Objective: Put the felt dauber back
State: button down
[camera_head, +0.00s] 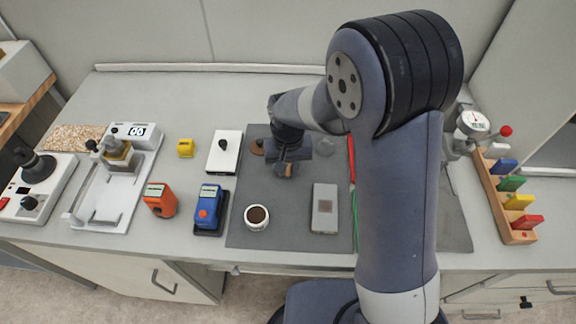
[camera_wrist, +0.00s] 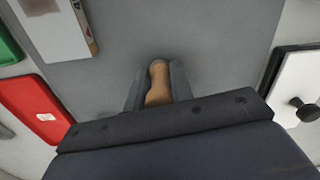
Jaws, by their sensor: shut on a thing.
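My gripper (camera_head: 287,172) is over the grey mat (camera_head: 285,236), shut on a tan wooden piece that looks like the handle of the felt dauber (camera_head: 288,169). In the wrist view the dauber (camera_wrist: 158,84) sits between the two fingers, its rounded end pointing away from the palm. Its felt part cannot be made out. A small brown round piece (camera_head: 257,147) lies just left of my gripper, partly hidden by it; I cannot tell what it is. A white cup with dark brown contents (camera_head: 257,217) stands on the mat's front left.
A grey block (camera_head: 324,208) lies right of the cup. A white plate with a black knob (camera_head: 224,152) and a blue device (camera_head: 209,208) stand left. Red (camera_head: 351,158) and green strips lie beside my arm. A wooden rack (camera_head: 505,200) of coloured pieces is at right.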

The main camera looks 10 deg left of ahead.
jog(key=shift+f, duration=0.2)
jog(key=c, duration=1.2)
grip_release()
jog(key=shift+r, duration=0.1)
jog(key=shift+c, duration=0.2)
notch_tip(320, 180, up, 12)
jog(key=shift+r+b, duration=0.2)
jog(key=shift+b, duration=0.25)
